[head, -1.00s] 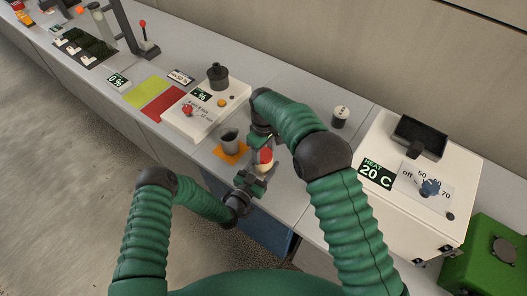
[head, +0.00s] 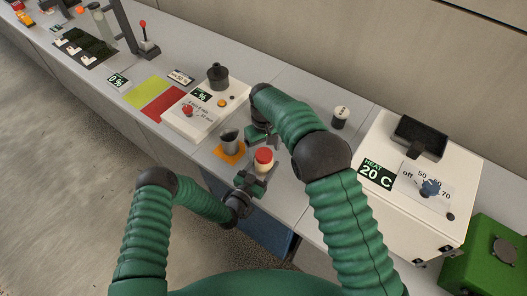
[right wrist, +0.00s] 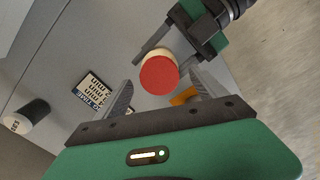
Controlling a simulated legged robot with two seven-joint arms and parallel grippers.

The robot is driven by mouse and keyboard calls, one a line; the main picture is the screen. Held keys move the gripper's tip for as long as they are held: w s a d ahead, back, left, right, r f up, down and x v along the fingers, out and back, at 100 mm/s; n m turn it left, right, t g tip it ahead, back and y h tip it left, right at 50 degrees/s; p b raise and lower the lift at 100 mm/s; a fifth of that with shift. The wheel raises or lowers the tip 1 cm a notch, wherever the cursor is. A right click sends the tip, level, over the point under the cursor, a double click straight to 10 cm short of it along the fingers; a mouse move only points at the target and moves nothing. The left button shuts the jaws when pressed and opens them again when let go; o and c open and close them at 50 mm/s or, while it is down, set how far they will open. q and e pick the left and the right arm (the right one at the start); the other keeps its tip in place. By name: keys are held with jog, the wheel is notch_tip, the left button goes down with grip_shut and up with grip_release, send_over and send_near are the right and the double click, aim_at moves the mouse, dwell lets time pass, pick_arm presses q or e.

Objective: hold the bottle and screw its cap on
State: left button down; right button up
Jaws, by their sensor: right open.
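The cream bottle (head: 264,168) stands over the bench's front edge with the red cap (head: 264,155) on its top. My left gripper (head: 256,178) is shut around the bottle's body. In the right wrist view the cap (right wrist: 159,75) shows from above as a red disc, with a little of the cream bottle (right wrist: 155,55) beside it. My right gripper (right wrist: 163,92) is open, its two fingers on either side of the cap and apart from it. In the head view my right gripper (head: 272,140) is just behind the cap. The cap's thread is hidden.
A grey cup (head: 230,140) stands on an orange square (head: 228,155) left of the bottle. A small dark-and-white cylinder (head: 340,117) stands behind my right arm. A white heater box (head: 410,195) is at right, and a white control panel (head: 205,108) at left.

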pick_arm(q)
jog(key=shift+c, duration=1.5)
grip_release()
pick_arm(e)
notch_tip(320, 180, up, 10)
jog(key=shift+r, duration=0.2)
pick_arm(q)
jog(key=b+v, duration=0.1)
jog(key=v, duration=1.6)
jog(key=shift+b, duration=0.3)
pick_arm(e)
jog(key=shift+f, duration=0.8)
pick_arm(q)
jog(key=shift+w, duration=0.1)
